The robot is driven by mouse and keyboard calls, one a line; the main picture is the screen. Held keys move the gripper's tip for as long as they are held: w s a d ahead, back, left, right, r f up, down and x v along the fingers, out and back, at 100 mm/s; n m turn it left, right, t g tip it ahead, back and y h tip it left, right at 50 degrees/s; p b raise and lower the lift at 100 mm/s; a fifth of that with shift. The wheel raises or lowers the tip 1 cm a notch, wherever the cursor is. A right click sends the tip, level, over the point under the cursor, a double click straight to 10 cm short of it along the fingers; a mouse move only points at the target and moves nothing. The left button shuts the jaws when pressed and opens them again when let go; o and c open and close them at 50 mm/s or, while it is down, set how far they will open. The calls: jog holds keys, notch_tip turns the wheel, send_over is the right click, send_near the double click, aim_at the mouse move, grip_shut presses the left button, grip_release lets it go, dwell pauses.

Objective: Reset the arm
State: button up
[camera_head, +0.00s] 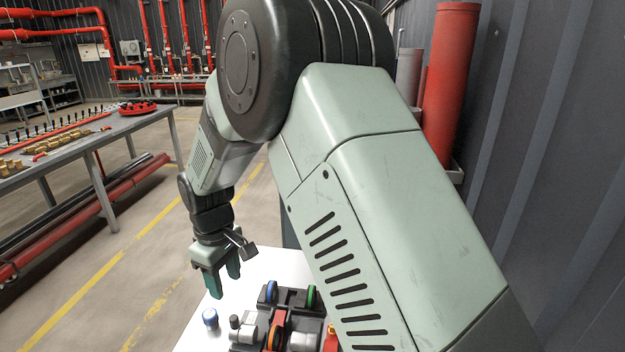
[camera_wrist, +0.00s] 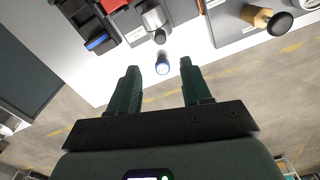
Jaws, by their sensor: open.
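My arm bends down from the upper middle of the head view. My gripper (camera_head: 221,284) hangs above the left edge of a white table (camera_head: 262,262), with its fingers pointing down. In the wrist view my gripper (camera_wrist: 160,88) shows two dark green fingers spread apart with nothing between them. A small blue-topped cylinder (camera_head: 210,318) stands on the table near the gripper, apart from it. It also shows beyond the fingertips in the wrist view (camera_wrist: 162,66). My arm hides part of the table on the right.
A grey workbench (camera_head: 130,122) with small parts is at the left. A red vertical pipe (camera_head: 450,85) stands by the right wall. The floor between bench and table is clear.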

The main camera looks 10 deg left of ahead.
jog(key=s+d+r+m+t, duration=0.1)
jog(key=d+r+m+t, duration=0.35)
jog(key=d+r, duration=1.55)
jog(key=s+d+r+m, duration=0.2)
jog(key=s+d+m, duration=0.3)
jog(key=s+d, duration=0.3)
jog(key=s+d+r+m+t, duration=0.1)
jog(key=s+d+r+m, duration=0.2)
jog(key=s+d+m, duration=0.2)
jog(key=s+d, duration=0.3)
jog(key=shift+s, duration=0.25)
